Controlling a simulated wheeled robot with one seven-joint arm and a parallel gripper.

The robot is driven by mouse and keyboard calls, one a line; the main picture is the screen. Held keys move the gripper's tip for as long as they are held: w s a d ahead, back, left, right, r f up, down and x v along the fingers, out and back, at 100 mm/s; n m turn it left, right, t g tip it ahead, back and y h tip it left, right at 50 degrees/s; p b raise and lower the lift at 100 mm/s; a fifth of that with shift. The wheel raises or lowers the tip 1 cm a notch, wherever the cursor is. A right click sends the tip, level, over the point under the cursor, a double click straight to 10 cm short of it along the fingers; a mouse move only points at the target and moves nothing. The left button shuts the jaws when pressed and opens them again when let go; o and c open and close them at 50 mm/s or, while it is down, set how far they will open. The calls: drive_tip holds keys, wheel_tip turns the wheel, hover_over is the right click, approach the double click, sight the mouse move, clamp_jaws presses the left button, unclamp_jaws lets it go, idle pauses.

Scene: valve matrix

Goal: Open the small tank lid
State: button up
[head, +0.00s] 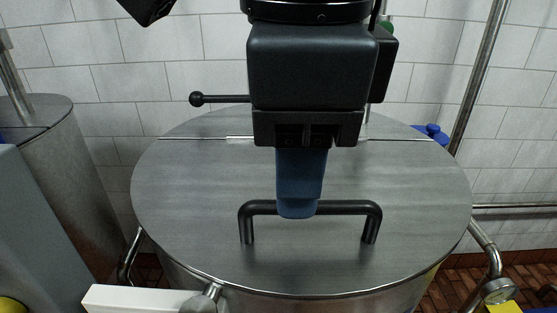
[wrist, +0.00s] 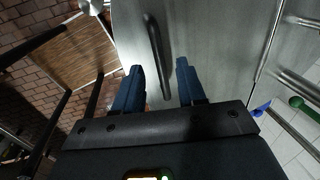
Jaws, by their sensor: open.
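The tank lid (head: 200,195) is a round brushed-steel top with a hinge seam across its back part; it lies flat and closed. A black bar handle (head: 347,208) stands on the front part of the lid. My gripper (head: 297,212) is above the lid with its blue fingers pointing down, and the near finger hides the handle's middle. In the wrist view my gripper (wrist: 158,68) is open, and the handle (wrist: 153,40) runs between the two blue fingers, with a gap on each side. Whether the tips reach below the bar, I cannot tell.
Another steel tank (head: 60,150) stands at the left. A pipe with a gauge (head: 497,291) is at the front right, and a white bar (head: 140,299) is at the front left. A tiled wall (head: 130,85) rises behind. Blue knobs (head: 432,133) show behind the lid at right.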

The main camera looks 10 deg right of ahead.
drive_tip(key=shift+w+f, duration=0.2)
drive_tip(key=shift+f, duration=1.05)
drive_tip(key=shift+c, duration=0.5)
clamp_jaws()
